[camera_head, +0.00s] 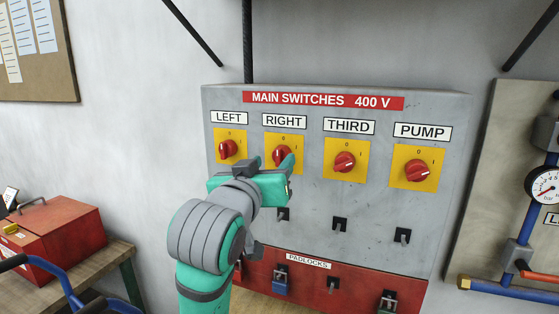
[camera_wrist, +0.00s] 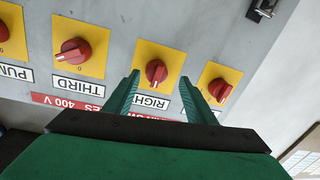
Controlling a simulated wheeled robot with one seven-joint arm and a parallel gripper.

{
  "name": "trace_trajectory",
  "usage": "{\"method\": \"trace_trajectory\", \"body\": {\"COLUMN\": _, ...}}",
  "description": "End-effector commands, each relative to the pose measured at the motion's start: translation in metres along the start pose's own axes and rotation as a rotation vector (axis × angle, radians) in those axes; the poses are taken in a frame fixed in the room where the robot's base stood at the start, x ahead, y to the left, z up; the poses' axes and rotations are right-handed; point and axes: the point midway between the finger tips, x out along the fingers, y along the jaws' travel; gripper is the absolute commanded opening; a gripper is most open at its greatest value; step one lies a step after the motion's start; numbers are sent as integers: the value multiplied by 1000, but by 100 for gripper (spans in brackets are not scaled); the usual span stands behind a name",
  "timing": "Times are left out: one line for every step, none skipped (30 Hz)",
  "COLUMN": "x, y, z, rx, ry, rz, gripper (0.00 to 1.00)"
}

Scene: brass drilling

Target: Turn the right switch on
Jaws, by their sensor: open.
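The right switch is a red rotary knob (camera_head: 281,155) on a yellow plate under the "RIGHT" label on the grey panel. My gripper (camera_head: 272,162) is in front of it and partly covers it in the head view. In the wrist view, which sees the panel upside down, the right knob (camera_wrist: 156,72) shows between my two green fingers (camera_wrist: 159,80). The fingers are open, one on each side of the knob, with gaps and no clear contact. The knob's ridge looks roughly upright there. How far the fingertips are from the plate is hard to tell.
The left switch (camera_head: 228,149) is close beside, near one finger in the wrist view. The third switch (camera_head: 344,162) and pump switch (camera_head: 417,171) are to the right. Black hasps and a red padlock board (camera_head: 310,272) are below. A red toolbox (camera_head: 62,225) stands on a bench at left.

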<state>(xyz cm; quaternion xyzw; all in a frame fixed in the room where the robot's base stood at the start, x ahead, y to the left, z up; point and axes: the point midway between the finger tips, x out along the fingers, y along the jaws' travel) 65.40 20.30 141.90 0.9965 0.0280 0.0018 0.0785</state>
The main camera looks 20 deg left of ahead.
Motion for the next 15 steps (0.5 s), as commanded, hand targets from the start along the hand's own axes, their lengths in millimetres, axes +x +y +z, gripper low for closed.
{"method": "trace_trajectory", "body": {"x": 8, "y": 2, "z": 1, "rx": 0, "ry": -3, "rz": 4, "gripper": 50}}
{"method": "trace_trajectory", "body": {"x": 12, "y": 4, "z": 1, "rx": 0, "ry": -2, "rz": 5, "gripper": 50}}
{"method": "trace_trajectory", "body": {"x": 16, "y": 5, "z": 1, "rx": 0, "ry": -2, "rz": 7, "gripper": 50}}
{"method": "trace_trajectory", "body": {"x": 20, "y": 6, "z": 1, "rx": 0, "ry": -3, "rz": 8, "gripper": 50}}
{"method": "trace_trajectory", "body": {"x": 22, "y": 6, "z": 1, "rx": 1, "ry": -3, "rz": 8, "gripper": 50}}
{"method": "trace_trajectory", "body": {"x": 25, "y": 7, "z": 1, "rx": 1, "ry": -2, "rz": 9, "gripper": 50}}
{"method": "trace_trajectory", "body": {"x": 26, "y": 7, "z": 1, "rx": 1, "ry": -1, "rz": 10, "gripper": 50}}
{"method": "trace_trajectory", "body": {"x": 28, "y": 8, "z": 1, "rx": 1, "ry": -1, "rz": 10, "gripper": 50}}
{"method": "trace_trajectory", "body": {"x": 29, "y": 8, "z": 1, "rx": 1, "ry": -1, "rz": 11, "gripper": 50}}
{"method": "trace_trajectory", "body": {"x": 30, "y": 8, "z": 1, "rx": 1, "ry": -2, "rz": 11, "gripper": 50}}
{"method": "trace_trajectory", "body": {"x": 30, "y": 8, "z": 1, "rx": 1, "ry": -2, "rz": 11, "gripper": 50}}
{"method": "trace_trajectory", "body": {"x": 31, "y": 8, "z": 1, "rx": 1, "ry": -2, "rz": 10, "gripper": 50}}
{"method": "trace_trajectory", "body": {"x": 31, "y": 8, "z": 1, "rx": 1, "ry": -1, "rz": 10, "gripper": 50}}
{"method": "trace_trajectory", "body": {"x": 31, "y": 8, "z": 1, "rx": 1, "ry": -1, "rz": 10, "gripper": 50}}
{"method": "trace_trajectory", "body": {"x": 31, "y": 8, "z": 1, "rx": 1, "ry": -1, "rz": 10, "gripper": 50}}
